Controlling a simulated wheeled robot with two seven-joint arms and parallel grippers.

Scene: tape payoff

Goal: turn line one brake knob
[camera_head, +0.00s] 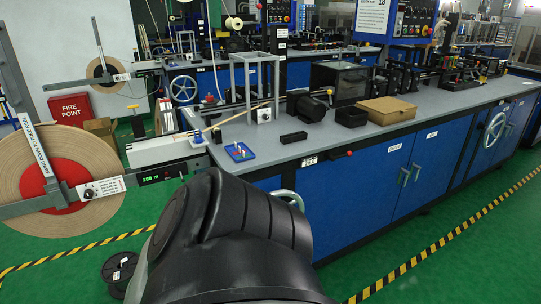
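A large brown tape reel (85,160) with a red centre hangs at the left on a grey payoff arm. A small dark knob (88,193) sits at the left end of a white label plate (108,187) on that arm, in front of the reel. The label is too small to read, so I cannot tell which line it belongs to. A second, smaller reel (102,72) with a similar plate (121,77) is farther back. A black link of my own arm fills the bottom middle. Neither gripper shows.
A blue bench with a grey top (345,140) runs across the middle and right. A cardboard box (386,110), a black motor (307,106) and a blue tray (240,152) stand on it. A black spool (118,268) is on the green floor at the lower left.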

